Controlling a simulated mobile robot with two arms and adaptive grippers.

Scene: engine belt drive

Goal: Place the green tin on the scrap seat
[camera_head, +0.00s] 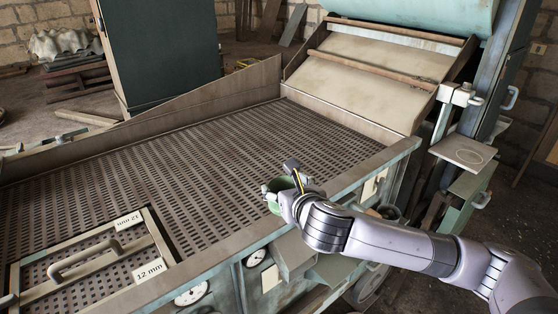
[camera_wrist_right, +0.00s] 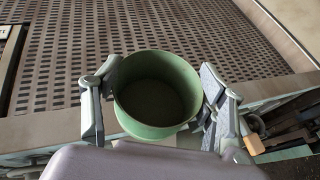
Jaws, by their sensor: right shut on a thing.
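The green tin (camera_head: 273,195) is open-topped and round, and looks empty inside in the wrist view (camera_wrist_right: 157,95). My right gripper (camera_head: 288,186) is shut on it, with one finger on each side of the tin in the wrist view. The tin shows at the front rim of the perforated table; I cannot tell its height above it. A small flat plate with a ring outline (camera_head: 464,152) stands to the right, apart from the tin; no label shows whether it is the scrap seat. My left gripper is not in view.
The perforated table (camera_head: 200,160) is mostly clear. A handled screen panel marked 12 mm (camera_head: 92,262) lies at its front left. A sloped chute (camera_head: 375,62) rises behind. Gauges (camera_head: 190,296) and machine parts sit below the front rim.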

